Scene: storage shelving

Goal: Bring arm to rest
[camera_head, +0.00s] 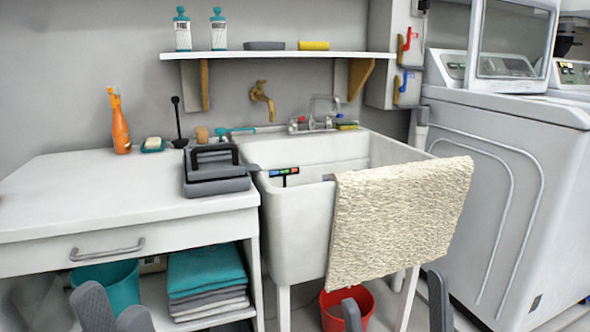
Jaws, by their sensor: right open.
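My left gripper (113,300) is at the bottom left edge, in front of the lower shelf of the white cabinet. My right gripper (395,295) is at the bottom edge, right of centre, below the beige towel (400,215) that hangs over the sink's front. Its fingers are wide apart with nothing seen between them.
A white utility sink (295,235) stands between the cabinet (80,215) and a washing machine (510,170). A red bucket (340,312) is under the sink. A teal bin (118,280) and folded towels (205,272) are on the lower shelf. A grey case (216,187) sits on the counter.

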